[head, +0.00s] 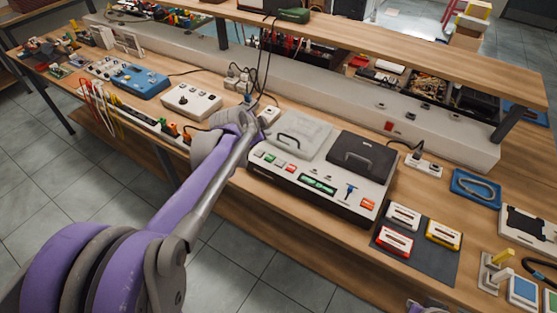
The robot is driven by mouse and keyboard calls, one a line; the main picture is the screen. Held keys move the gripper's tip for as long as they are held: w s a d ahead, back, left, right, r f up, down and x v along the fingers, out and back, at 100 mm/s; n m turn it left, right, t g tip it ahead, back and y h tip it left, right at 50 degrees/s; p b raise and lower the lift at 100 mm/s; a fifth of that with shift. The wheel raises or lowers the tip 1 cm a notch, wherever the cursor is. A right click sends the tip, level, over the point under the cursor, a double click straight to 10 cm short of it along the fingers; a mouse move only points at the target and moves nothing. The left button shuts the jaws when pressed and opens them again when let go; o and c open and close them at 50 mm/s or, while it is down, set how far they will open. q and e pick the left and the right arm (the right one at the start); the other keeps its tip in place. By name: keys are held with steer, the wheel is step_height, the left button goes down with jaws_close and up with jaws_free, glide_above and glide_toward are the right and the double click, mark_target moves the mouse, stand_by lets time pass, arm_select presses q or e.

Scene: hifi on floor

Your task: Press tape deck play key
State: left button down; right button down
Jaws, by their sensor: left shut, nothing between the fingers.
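The tape deck (310,200) is a pale grey unit standing on the wooden bench, with a light lid (298,135) at its left and a dark lid (362,155) at its right. A row of small keys on its front left includes a green key (259,154) and a red key (291,168). Key markings are too small to read. My left gripper (264,124) is shut and empty, near the deck's back left corner, above and behind the keys; whether it touches anything is unclear.
A dark mat (414,262) with cassettes lies right of the deck. A white box (191,102) and blue device (133,80) stand to the left. Cables hang behind my left gripper. A raised shelf (400,50) runs along the back.

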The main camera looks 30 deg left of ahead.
mark_target(267, 160)
arm_select(q)
steer(key=shift+a, duration=0.1)
arm_select(e)
steer(key=shift+w+a, duration=0.1)
arm_select(q)
steer(key=shift+f, duration=0.2)
arm_select(e)
steer(key=shift+f, duration=0.1)
